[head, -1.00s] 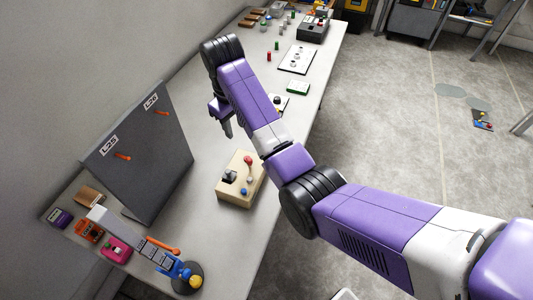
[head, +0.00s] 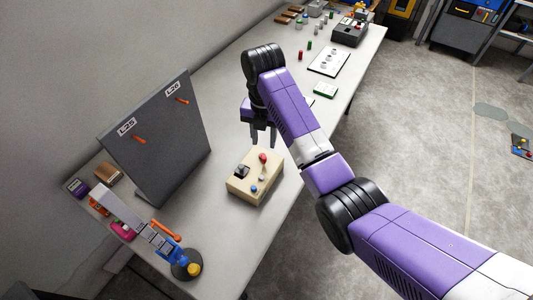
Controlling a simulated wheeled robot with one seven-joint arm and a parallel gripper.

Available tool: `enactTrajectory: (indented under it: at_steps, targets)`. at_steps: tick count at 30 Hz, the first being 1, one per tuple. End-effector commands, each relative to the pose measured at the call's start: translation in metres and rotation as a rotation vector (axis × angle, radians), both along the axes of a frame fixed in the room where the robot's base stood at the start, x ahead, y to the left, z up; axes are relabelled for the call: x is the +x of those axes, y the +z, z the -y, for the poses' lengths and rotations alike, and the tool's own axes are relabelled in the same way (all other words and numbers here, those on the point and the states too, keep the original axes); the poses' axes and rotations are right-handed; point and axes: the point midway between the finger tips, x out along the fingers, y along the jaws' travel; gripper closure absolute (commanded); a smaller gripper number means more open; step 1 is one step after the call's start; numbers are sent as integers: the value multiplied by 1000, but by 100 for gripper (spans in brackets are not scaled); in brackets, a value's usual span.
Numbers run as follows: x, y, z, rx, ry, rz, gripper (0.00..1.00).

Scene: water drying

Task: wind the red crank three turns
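A tan box (head: 254,188) stands on the long grey table. On its top are a red ball knob (head: 263,157), a blue knob (head: 253,189), a small pale part between them and a black block (head: 242,170). The red knob is the only red crank-like part I can make out near my arm; its mount is too small to tell. My gripper (head: 263,138) points down just behind the box, above the table. Its two dark fingers are apart with nothing visible between them. It does not appear to touch the red knob.
A dark upright panel (head: 160,150) with orange levers stands left of the box. A grey-and-blue device with a yellow knob (head: 194,269) is at the front left. Table around the box is clear.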

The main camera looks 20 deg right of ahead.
Motion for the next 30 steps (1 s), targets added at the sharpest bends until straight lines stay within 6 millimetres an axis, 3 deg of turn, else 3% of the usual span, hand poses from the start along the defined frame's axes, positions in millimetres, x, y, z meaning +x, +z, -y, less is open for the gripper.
enactTrajectory:
  at_steps: [5, 19, 30]
  targets:
    - [0, -6, 0, 0, 56, -1, 63]
    - [-1, -69, 0, 0, 52, -1, 63]
    - [0, -78, 0, -1, 52, 1, 63]
